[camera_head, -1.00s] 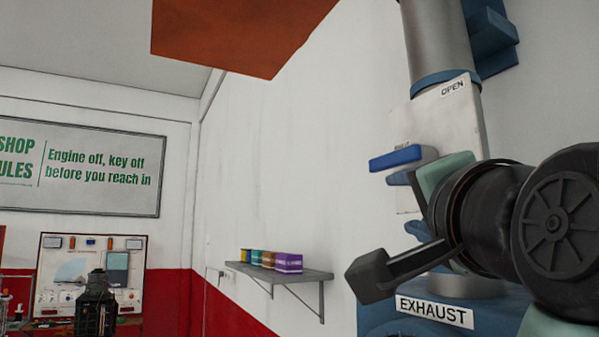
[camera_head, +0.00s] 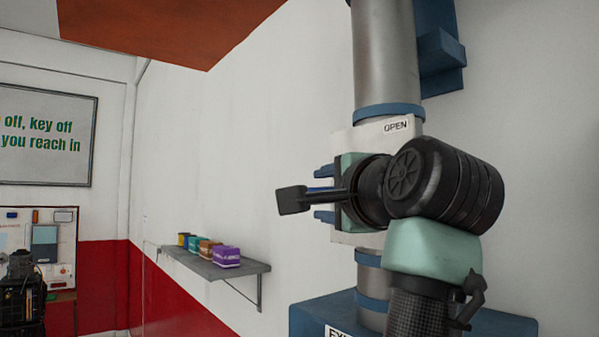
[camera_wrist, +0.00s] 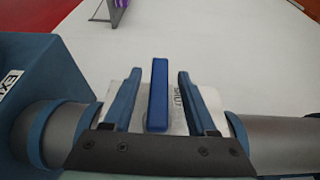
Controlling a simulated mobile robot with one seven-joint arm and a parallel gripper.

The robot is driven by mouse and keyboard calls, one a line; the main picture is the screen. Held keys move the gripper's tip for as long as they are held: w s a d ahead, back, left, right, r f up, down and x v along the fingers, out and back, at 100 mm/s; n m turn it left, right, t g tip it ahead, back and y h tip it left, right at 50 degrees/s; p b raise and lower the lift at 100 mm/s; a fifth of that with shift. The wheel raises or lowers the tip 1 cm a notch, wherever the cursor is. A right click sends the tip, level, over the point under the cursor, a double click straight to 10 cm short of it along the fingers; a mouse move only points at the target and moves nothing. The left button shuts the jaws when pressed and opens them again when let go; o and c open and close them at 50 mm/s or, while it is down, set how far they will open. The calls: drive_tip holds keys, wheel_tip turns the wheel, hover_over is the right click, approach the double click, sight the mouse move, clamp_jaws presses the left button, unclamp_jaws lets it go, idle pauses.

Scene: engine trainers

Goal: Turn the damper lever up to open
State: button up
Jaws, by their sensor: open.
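The damper lever is a blue bar (camera_wrist: 158,95) standing out from a white plate (camera_head: 344,238) on the grey exhaust pipe (camera_head: 386,60). An OPEN label (camera_head: 396,126) is at the plate's top. In the wrist view, small letters beside the lever seem to read SHUT. My gripper (camera_head: 318,194) is open, one finger above and one below the lever in the head view. In the wrist view, my gripper (camera_wrist: 160,75) has the lever between its fingers, with a gap visible on both sides. My wrist hides most of the lever and plate in the head view.
A blue box (camera_head: 310,318) with a partly seen label is at the pipe's foot. A blue bracket (camera_head: 440,55) is behind the pipe's upper right. A wall shelf (camera_head: 215,265) with several coloured boxes is at the left. The space left of my gripper is clear.

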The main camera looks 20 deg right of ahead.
drive_tip(key=shift+w+d+p, duration=0.1)
drive_tip(key=shift+w+p, duration=0.25)
drive_tip(key=shift+w, duration=0.8)
clamp_jaws()
drive_tip(key=shift+f, duration=0.1)
idle(0.5)
